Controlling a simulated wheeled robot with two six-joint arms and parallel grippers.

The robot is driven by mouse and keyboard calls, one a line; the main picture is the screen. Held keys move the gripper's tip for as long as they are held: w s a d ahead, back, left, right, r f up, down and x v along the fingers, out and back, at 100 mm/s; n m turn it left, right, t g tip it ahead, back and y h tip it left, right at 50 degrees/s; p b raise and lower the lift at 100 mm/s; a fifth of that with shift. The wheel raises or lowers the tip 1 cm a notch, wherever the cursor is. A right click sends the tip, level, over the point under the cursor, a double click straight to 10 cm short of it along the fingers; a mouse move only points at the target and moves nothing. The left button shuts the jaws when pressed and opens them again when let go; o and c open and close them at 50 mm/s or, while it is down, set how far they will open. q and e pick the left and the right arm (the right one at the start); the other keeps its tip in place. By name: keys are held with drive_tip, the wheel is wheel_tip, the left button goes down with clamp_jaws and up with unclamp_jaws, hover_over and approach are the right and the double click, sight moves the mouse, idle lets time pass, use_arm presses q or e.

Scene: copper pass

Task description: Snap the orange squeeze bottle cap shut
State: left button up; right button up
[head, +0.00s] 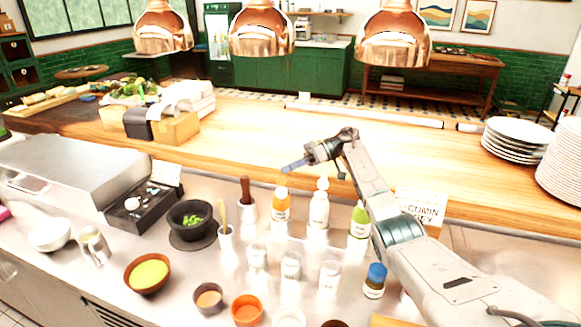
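The orange squeeze bottle (281,208) stands upright on the steel counter, left of a white squeeze bottle (319,210). Its top looks pale orange and rounded; whether its cap is open or shut is too small to tell. My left gripper is out of view.
A green-filled bottle (360,221) stands right of the white one. Clear containers (291,265) stand in front, with a blue-capped jar (375,283) to their right. A black mortar (192,222) is at left. The wooden ledge (260,145) behind has bare room.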

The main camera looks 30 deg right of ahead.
clamp_jaws()
drive_tip(key=shift+s+a+r+n+t+h+p, duration=0.3)
drive_tip(key=shift+s+n+t+p, duration=0.2)
drive_tip(key=shift+n+p, duration=0.35)
drive_tip(key=shift+s+a+r+n+t+h+p, duration=0.1)
drive_tip(key=shift+s+a+n+t+h+p, duration=0.1)
drive_tip(key=shift+s+n+t+h+p, duration=0.55)
drive_tip(key=shift+s+a+r+n+t+h+p, duration=0.2)
drive_tip(key=shift+n+p, duration=0.4)
drive_tip(key=shift+p, duration=0.45)
